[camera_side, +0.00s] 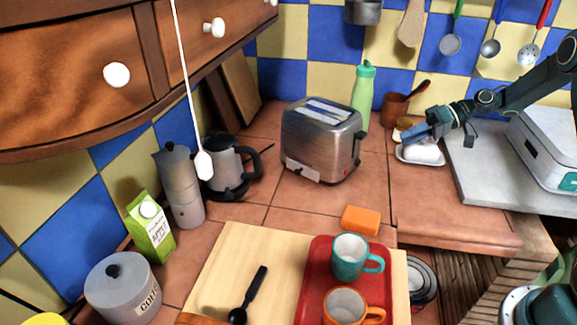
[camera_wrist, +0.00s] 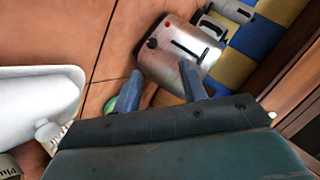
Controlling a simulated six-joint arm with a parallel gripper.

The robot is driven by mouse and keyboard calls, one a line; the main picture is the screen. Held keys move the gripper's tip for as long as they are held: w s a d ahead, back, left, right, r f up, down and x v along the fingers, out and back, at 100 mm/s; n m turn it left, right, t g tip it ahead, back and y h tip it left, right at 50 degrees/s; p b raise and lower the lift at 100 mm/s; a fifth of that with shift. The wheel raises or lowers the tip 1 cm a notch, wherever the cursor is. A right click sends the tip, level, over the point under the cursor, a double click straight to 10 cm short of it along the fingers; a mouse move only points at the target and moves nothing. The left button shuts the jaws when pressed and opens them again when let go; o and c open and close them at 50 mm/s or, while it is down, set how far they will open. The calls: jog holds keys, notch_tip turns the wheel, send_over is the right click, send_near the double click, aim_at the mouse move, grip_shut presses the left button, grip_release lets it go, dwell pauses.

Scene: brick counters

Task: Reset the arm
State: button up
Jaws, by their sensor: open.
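My gripper (camera_side: 413,138) is at the right of the side view, above the counter and close to a white dish (camera_side: 420,157). It is open, and nothing shows between its blue fingers. In the wrist view my gripper (camera_wrist: 165,85) has its two fingers apart, pointing toward the silver toaster (camera_wrist: 182,52). The toaster also stands on the brown tiled counter in the side view (camera_side: 322,140), left of my gripper and apart from it.
A green bottle (camera_side: 363,95) and a brown pot (camera_side: 393,110) stand behind my gripper. A red tray (camera_side: 313,285) holds a teal mug (camera_side: 350,258) and an orange mug (camera_side: 346,308). An orange block (camera_side: 361,220) lies on the counter. Utensils hang on the back wall.

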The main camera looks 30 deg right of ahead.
jog(key=s+a+r+g+h, duration=0.2)
jog(key=s+a+r+h, duration=0.55)
jog(key=a+r, duration=0.75)
jog(key=s+a+r+t+h, duration=0.1)
jog(key=s+a+h, duration=0.1)
jog(key=s, duration=2)
jog(key=shift+r+m+t+h, duration=0.25)
jog(key=shift+m+t+h, duration=0.05)
jog(key=shift+m+h, duration=0.1)
jog(key=shift+a, duration=0.1)
